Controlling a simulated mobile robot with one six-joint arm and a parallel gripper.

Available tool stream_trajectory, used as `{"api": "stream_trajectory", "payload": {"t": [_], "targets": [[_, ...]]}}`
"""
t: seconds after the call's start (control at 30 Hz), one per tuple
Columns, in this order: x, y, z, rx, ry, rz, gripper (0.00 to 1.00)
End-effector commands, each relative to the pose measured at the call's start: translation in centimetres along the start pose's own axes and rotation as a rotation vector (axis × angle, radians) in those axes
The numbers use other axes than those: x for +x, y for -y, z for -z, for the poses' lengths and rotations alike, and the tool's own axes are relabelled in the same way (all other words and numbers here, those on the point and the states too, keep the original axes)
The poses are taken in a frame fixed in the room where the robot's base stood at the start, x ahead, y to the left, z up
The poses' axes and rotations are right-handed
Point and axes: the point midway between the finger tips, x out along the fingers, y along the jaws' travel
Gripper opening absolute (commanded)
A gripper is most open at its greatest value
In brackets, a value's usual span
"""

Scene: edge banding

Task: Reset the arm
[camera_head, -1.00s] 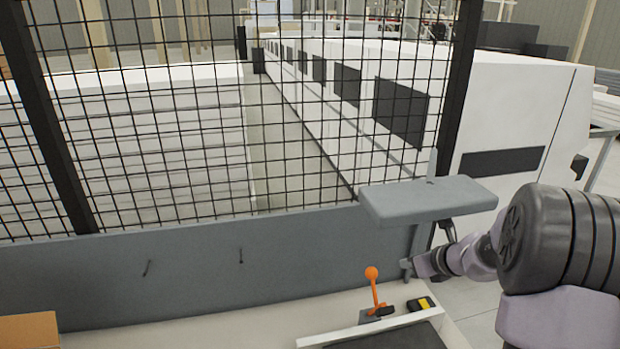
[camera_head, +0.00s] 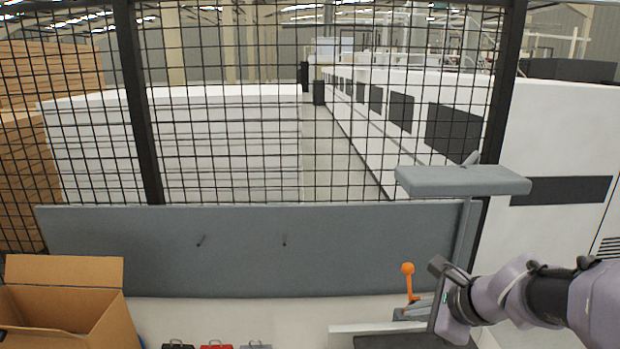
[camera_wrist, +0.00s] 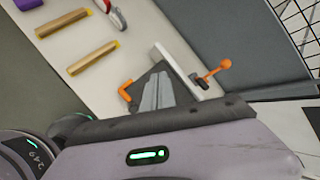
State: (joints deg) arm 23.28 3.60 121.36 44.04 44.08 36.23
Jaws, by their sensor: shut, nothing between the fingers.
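My gripper (camera_wrist: 157,92) shows in the wrist view as two grey fingers side by side, shut with nothing held. In the head view my arm (camera_head: 520,295) comes in from the right, its wrist low beside the orange-knobbed lever (camera_head: 407,269). The fingers are hard to make out there. In the wrist view the lever (camera_wrist: 215,72) stands to the right of the fingers, and an orange bent piece (camera_wrist: 125,91) shows to their left. I cannot tell the exact gap between the fingers and the bench top.
A grey panel (camera_head: 140,250) and wire mesh fence stand behind the bench. A grey shelf (camera_head: 465,181) juts out above my wrist. An open cardboard box (camera_head: 65,270) is at left. Two wooden-looking pieces (camera_wrist: 92,58) lie on the bench (camera_wrist: 135,50). Several small cases sit at the bottom.

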Motion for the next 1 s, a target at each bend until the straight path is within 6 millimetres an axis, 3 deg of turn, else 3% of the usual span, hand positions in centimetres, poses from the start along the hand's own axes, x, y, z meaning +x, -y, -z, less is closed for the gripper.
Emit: {"api": "stream_trajectory", "payload": {"t": [0.03,0.17,0.2,0.3,0.4,0.53,1.0], "targets": [[0.9,-3.0,-0.5,-0.126,0.003,-0.017,0.00],[0.8,-12.3,-2.0,-0.588,0.000,-0.091,0.00],[0.9,-15.8,-1.8,-0.757,-0.004,-0.116,0.00],[0.9,-23.6,0.1,-1.163,-0.025,-0.168,0.00],[0.8,-28.1,2.2,-1.436,-0.050,-0.202,0.00],[0.3,-29.7,3.3,-1.576,-0.070,-0.221,0.00],[0.0,-29.6,3.2,-1.585,-0.072,-0.224,0.00]]}}
